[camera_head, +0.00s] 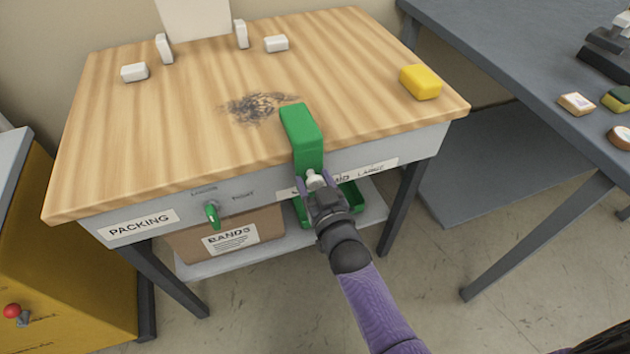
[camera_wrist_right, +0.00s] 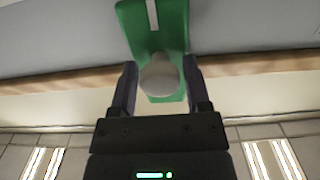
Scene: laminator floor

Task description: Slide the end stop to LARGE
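The end stop is a green block (camera_head: 303,135) that hangs over the front edge of the packing table, with a pale round knob (camera_head: 315,181) on its front. Behind and around it, a white label strip (camera_head: 372,172) reads an S at the left, then MID, then LARGE at the right. The stop covers the part between S and MID. My right gripper (camera_wrist_right: 160,80) has a finger on each side of the knob, close against it; it appears shut on it. The green block also shows in the right wrist view (camera_wrist_right: 158,25). My left gripper is not in view.
The tabletop (camera_head: 180,130) holds a yellow block (camera_head: 420,82) at right and several white blocks at the back. A green lever (camera_head: 212,214) sits on the front at left. A green tray (camera_head: 352,197) and a BANDS box (camera_head: 228,236) are below. A grey table (camera_head: 500,40) stands right.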

